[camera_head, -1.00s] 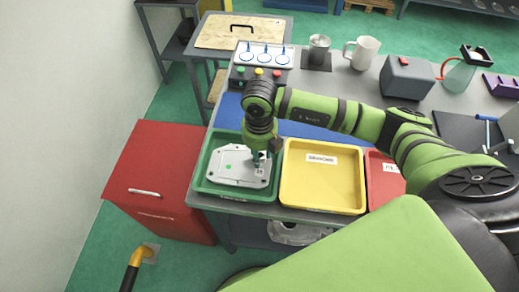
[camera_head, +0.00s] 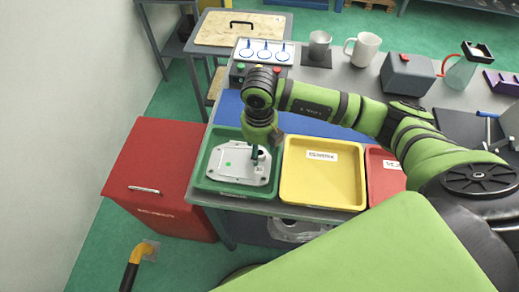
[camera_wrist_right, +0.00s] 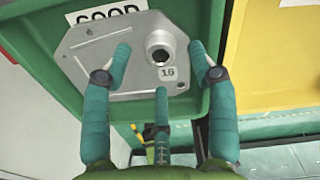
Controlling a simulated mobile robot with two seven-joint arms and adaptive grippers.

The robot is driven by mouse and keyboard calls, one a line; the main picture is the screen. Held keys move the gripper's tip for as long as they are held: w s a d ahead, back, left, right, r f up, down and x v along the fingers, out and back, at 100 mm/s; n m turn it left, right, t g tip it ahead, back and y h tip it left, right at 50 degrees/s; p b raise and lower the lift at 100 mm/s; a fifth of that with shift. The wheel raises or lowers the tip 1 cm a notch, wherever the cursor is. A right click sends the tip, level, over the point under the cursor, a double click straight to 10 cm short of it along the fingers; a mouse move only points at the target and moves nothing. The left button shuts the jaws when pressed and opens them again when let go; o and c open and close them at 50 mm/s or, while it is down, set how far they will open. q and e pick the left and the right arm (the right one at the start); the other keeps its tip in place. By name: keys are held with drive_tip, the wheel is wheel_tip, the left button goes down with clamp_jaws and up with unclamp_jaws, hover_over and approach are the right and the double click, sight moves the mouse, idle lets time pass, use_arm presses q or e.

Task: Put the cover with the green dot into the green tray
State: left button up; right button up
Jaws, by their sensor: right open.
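The cover (camera_head: 236,164) is a flat pale grey plate with cut corners and a green dot. It lies inside the green tray (camera_head: 203,164). My right gripper (camera_head: 259,153) is over the right part of the cover. In the wrist view its fingers (camera_wrist_right: 160,62) are spread apart around the boss, with nothing held. My left gripper is not in view.
A yellow tray (camera_head: 323,185) stands right of the green one, then a red tray (camera_head: 384,176). A button box (camera_head: 262,65) stands behind. A red cabinet (camera_head: 158,175) is at left. Farther right are a metal cup (camera_head: 319,45), a white mug (camera_head: 362,49) and a grey box (camera_head: 407,74).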

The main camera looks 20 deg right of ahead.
wheel_tip(320, 180, up, 10)
drive_tip(key=b, duration=0.2)
drive_tip(key=shift+r+b, duration=0.25)
drive_tip(key=shift+b, duration=0.1)
